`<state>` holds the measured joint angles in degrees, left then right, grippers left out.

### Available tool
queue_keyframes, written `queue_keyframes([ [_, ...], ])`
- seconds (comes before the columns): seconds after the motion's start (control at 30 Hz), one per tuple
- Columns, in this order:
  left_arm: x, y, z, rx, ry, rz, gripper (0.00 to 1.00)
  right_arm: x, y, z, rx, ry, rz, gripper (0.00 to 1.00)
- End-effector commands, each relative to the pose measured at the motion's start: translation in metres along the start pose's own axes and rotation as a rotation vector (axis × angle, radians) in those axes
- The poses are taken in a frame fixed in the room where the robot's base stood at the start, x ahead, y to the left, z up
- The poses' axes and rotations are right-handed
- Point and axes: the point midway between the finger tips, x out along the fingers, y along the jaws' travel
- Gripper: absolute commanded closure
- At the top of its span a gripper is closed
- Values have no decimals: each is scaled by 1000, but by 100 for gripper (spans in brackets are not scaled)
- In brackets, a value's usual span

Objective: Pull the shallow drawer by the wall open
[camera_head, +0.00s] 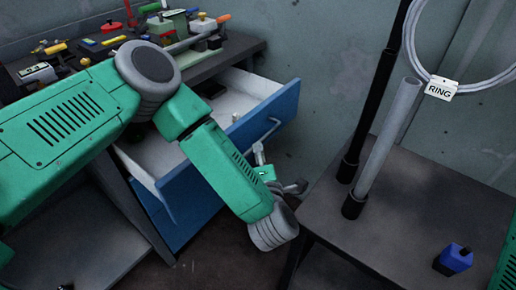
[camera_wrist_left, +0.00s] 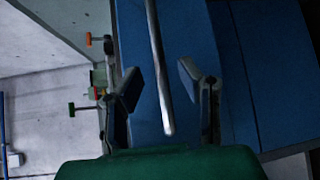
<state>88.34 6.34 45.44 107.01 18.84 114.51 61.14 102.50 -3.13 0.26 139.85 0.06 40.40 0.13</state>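The shallow drawer (camera_head: 285,97) sticks out open from under the workbench by the wall. Its front is blue and its inside is white. A thin grey bar handle (camera_head: 268,133) runs along the front and also shows in the left wrist view (camera_wrist_left: 157,60). My left gripper (camera_head: 277,172) is at the drawer's front. In the left wrist view its two fingers (camera_wrist_left: 160,84) are spread, one on each side of the bar, with gaps visible. My left forearm hides part of the drawer and front. My right gripper is not in view.
The workbench top (camera_head: 240,47) is crowded with tools and small parts. A dark table (camera_head: 420,205) at the right bears a black post (camera_head: 374,95), a grey post (camera_head: 385,145) and a blue block (camera_head: 456,257). A cable loop tagged RING (camera_head: 441,88) hangs above. A dark floor gap separates bench and table.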

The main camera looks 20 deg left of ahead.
Motion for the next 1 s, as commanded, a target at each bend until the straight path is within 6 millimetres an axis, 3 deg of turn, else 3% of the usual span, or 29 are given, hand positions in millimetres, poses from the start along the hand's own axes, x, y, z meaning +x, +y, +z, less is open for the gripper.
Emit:
queue_keyframes([
  [0.1,24,0,0,1,1,3,68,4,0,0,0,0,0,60],
  [0.3,47,0,1,1,-1,1,68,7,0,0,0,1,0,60],
  [0.67,53,0,1,1,-1,-1,68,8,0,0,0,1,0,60],
  [0.7,53,0,1,1,-1,-1,71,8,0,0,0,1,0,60],
  [0.8,53,0,1,1,-1,-1,100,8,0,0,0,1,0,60],
  [1.0,54,-1,1,2,-1,-2,100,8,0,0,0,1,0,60],
])
